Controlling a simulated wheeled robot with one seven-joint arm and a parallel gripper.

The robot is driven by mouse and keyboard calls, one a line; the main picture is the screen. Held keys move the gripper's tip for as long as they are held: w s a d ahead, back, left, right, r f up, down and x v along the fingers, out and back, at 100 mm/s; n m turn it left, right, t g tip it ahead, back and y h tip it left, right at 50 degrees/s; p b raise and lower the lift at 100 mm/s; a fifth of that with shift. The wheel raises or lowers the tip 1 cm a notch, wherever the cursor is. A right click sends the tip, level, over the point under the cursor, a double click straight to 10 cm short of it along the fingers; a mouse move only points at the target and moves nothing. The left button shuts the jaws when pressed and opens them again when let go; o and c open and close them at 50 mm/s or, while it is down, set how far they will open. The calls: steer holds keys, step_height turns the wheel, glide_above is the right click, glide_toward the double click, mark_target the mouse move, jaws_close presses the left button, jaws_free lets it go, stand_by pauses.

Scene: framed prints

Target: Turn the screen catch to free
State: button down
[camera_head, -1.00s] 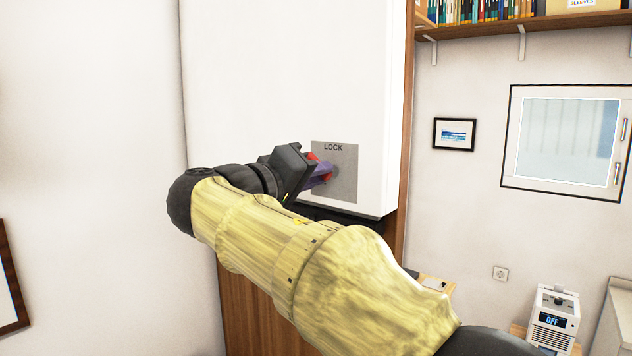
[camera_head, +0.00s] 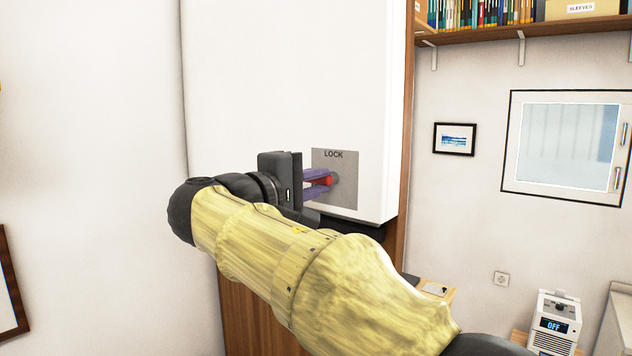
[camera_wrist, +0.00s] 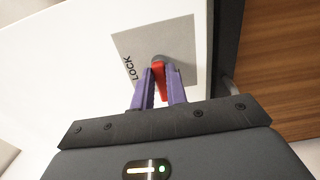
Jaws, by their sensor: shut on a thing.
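The screen catch is a red lever (camera_head: 323,181) on a grey plate (camera_head: 346,196) marked LOCK, fixed to the lower right of a white panel (camera_head: 290,80). My gripper (camera_head: 318,183) reaches it from the left, its purple fingers on either side of the red lever. In the wrist view my gripper (camera_wrist: 160,88) is shut on the red lever (camera_wrist: 161,82), which runs down between the fingers from a grey pivot (camera_wrist: 158,58). The LOCK label reads clear of the fingers. Part of the lever is hidden by the fingers in the head view.
A wooden post (camera_head: 405,120) stands along the panel's right edge. A shelf with books (camera_head: 480,15), a small framed print (camera_head: 454,139) and a window-like frame (camera_head: 568,146) are on the right wall. A white device (camera_head: 553,322) showing OFF stands low right.

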stand_by(0.3)
steer(key=c, duration=1.4)
jaws_free()
steer(key=shift+a, duration=0.1)
steer(key=b+v, duration=0.4)
steer(key=v, duration=1.3)
steer(key=shift+s+a+f, duration=0.1)
steer(key=shift+f, duration=0.05)
